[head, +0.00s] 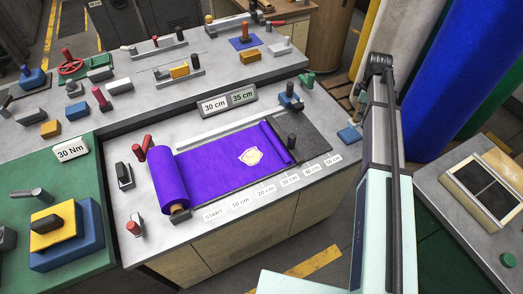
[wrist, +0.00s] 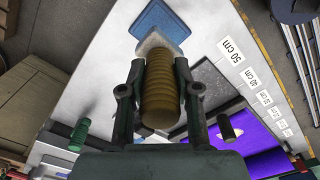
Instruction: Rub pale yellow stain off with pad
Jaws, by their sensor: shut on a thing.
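The pale yellow stain (head: 251,157) is a cream patch on the purple felt (head: 215,172), which lies unrolled between a thick roll at left and a thinner rolled end at right. In the wrist view, my gripper (wrist: 158,90) is shut on the ridged brown-yellow handle of the pad (wrist: 160,85). A pale block shows at the handle's far end, over or near a blue square tray (wrist: 165,20); I cannot tell whether they touch.
A dark mat (head: 305,137) lies under the felt's right end. A dark upright peg (head: 292,142) stands by the thin roll. The blue tray (head: 349,134) sits near the bench's right edge. Distance labels (head: 265,190) line the front. A blue-based tool (head: 290,97) stands behind.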

